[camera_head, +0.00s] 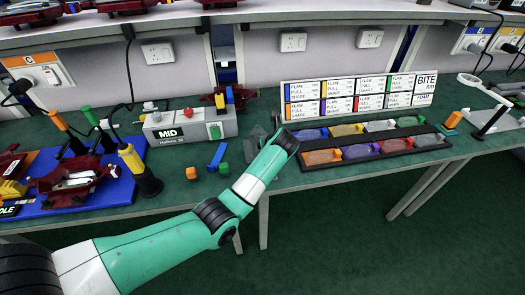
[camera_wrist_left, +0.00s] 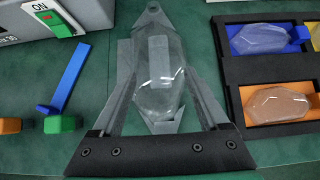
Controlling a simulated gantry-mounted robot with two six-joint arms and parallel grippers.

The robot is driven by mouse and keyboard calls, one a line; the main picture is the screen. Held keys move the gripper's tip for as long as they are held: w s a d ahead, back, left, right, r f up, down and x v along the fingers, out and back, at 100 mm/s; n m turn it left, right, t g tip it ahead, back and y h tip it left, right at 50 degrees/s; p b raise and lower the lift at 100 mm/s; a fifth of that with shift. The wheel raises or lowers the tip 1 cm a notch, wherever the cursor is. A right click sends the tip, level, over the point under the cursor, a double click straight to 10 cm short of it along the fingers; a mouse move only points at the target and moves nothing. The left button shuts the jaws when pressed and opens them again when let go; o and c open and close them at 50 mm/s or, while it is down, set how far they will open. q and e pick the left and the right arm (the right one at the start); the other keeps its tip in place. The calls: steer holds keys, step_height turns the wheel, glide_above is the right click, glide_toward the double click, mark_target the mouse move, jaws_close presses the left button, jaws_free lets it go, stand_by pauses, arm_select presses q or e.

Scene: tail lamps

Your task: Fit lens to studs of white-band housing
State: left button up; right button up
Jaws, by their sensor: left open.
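In the left wrist view, a clear lens (camera_wrist_left: 165,98) lies on a grey pointed holder, between the fingers of my left gripper (camera_wrist_left: 158,62). The gripper is open, with its fingers along both sides of the lens; I cannot tell whether they touch it. In the head view my left wrist (camera_head: 284,146) hides the fingers and most of the grey holder (camera_head: 258,133). A dark red housing (camera_head: 78,180) sits on the blue mat at the left. Another red housing (camera_head: 236,97) is behind the grey MID box. My right gripper is out of view.
A black tray (camera_head: 368,160) with several coloured compartments of lenses stands right of my wrist, before a label board (camera_head: 350,95). Small blue, green and orange blocks lie by the MID box (camera_head: 185,128). Screwdrivers stand around the blue mat (camera_head: 100,200).

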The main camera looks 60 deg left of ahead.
arm_select(q)
steer(key=b+x, duration=0.4)
steer(key=x, duration=0.1)
steer(key=shift+a+r, duration=0.15)
steer(key=shift+r, duration=0.05)
steer(key=shift+a, duration=0.2)
steer(key=shift+w, duration=0.1)
jaws_close()
